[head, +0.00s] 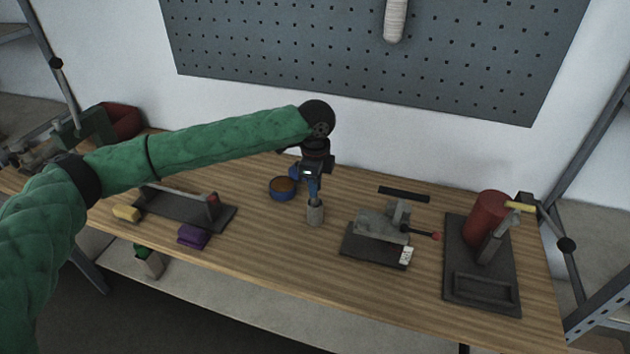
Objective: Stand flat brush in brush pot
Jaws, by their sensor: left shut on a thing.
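My left gripper (313,184) reaches over the bench from the left and points down. It is shut on a narrow, dark bluish thing, which I take to be the flat brush; the fingers hide most of it. A small grey cylindrical pot (315,217), which looks like the brush pot, stands upright on the bench directly below the gripper. The held brush's lower end is at the pot's mouth. I cannot tell whether it is inside the rim or just above or behind it. My right gripper is not in view.
A blue tin (282,190) with brown contents stands just left of the pot. A grey fixture (383,226) and a red cylinder (487,213) on a dark base stand to the right. A purple block (194,236) and yellow block (126,214) lie left. The front middle is clear.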

